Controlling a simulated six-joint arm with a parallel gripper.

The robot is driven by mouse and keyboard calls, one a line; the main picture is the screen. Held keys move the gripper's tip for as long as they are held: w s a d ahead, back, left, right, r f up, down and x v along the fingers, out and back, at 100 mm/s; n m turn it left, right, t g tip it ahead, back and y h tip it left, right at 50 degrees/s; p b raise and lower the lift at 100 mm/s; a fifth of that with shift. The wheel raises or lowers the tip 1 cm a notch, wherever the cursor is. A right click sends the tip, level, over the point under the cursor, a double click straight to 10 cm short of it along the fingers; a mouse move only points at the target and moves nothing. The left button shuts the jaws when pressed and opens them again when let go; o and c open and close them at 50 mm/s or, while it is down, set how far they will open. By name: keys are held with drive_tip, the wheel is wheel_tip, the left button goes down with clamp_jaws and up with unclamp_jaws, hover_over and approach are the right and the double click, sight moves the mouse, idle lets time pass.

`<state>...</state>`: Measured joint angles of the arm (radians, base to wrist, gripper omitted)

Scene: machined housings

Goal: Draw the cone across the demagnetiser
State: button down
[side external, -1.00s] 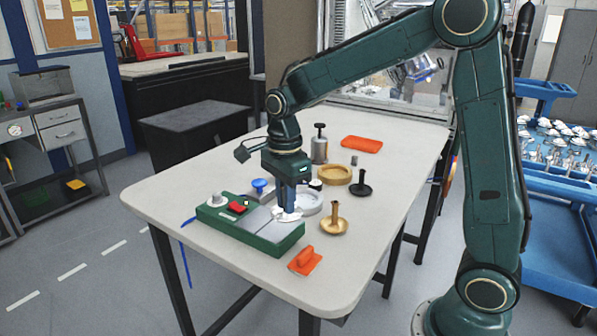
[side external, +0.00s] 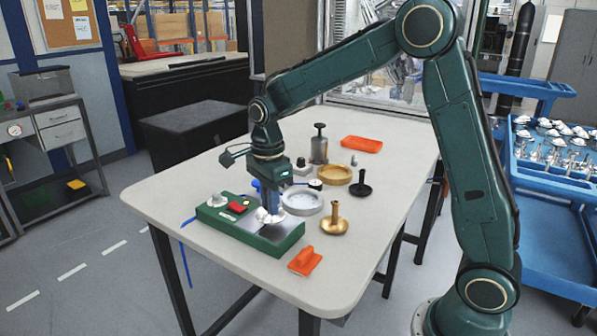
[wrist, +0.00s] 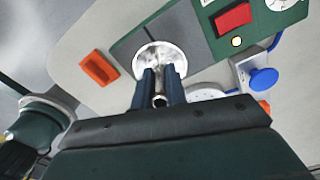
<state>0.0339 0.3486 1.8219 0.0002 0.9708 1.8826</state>
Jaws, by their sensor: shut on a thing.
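The demagnetiser (side external: 275,240) is a green box with a grey top plate, a red switch and a white knob, near the table's left front edge. It also shows in the wrist view (wrist: 197,37). My gripper (side external: 271,209) is over the plate, pointing down. In the wrist view my gripper (wrist: 160,88) is shut on the stem of the cone (wrist: 160,60), a shiny silver piece with a round, wide face. In the side view the cone (side external: 268,216) is at the plate's surface; I cannot tell whether it touches. The fingers hide part of it.
Right of the demagnetiser are a grey ring dish (side external: 302,203), a brass piece with a stem (side external: 334,222) and a black one (side external: 361,187). An orange block (side external: 305,262) lies at the front. A blue-knobbed piece (wrist: 262,80) stands close behind the demagnetiser.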

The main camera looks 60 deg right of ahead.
drive_tip(key=shift+w, duration=2.95)
wheel_tip(320, 180, up, 8)
drive_tip(key=shift+r, duration=0.2)
drive_tip(key=shift+d, duration=0.1)
